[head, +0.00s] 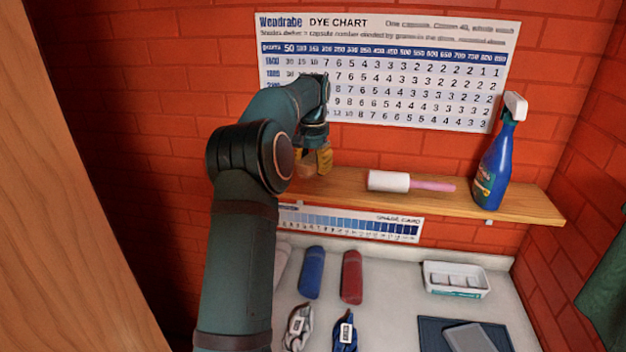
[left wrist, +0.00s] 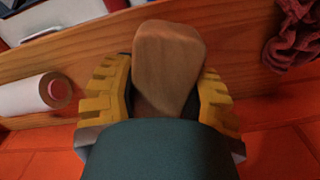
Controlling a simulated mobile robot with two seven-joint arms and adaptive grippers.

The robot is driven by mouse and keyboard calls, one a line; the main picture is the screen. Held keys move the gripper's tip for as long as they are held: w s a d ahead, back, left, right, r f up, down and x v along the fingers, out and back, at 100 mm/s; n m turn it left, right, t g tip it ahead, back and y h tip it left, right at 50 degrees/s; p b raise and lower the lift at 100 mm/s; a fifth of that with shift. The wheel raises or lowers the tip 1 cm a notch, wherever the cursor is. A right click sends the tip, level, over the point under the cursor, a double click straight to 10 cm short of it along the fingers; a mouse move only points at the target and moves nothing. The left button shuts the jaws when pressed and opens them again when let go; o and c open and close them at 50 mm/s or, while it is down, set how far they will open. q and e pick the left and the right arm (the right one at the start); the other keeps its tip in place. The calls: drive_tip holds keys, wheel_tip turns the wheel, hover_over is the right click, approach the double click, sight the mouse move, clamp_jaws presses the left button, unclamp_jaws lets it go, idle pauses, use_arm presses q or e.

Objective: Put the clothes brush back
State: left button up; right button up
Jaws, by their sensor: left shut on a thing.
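The clothes brush, of which a brown wooden part shows in the head view (head: 305,167), is between the yellow fingers of my left gripper (head: 318,160). In the left wrist view the brush's wooden end (left wrist: 168,62) sits between both fingers of the left gripper (left wrist: 158,95), which is shut on it. The brush is over the left part of the wooden shelf (head: 440,202); I cannot tell whether it touches the board. Its bristles are hidden. My right gripper is not in view.
A lint roller (head: 390,181) lies on the shelf right of the gripper, and a blue spray bottle (head: 492,165) stands near the right end. Below are a blue roll (head: 312,272), a red roll (head: 352,276) and a white tray (head: 456,292). A dye chart (head: 420,80) hangs behind.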

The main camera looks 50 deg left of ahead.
sight(313, 185)
use_arm(q)
drive_tip(key=shift+f, duration=1.85)
drive_tip(key=shift+f, duration=0.1)
drive_tip(key=o, duration=1)
wheel_tip(313, 185, up, 10)
drive_tip(key=shift+r+p, duration=0.1)
drive_tip(key=shift+p, duration=0.45)
drive_tip(key=shift+r, duration=1.05)
drive_tip(key=shift+f, duration=0.1)
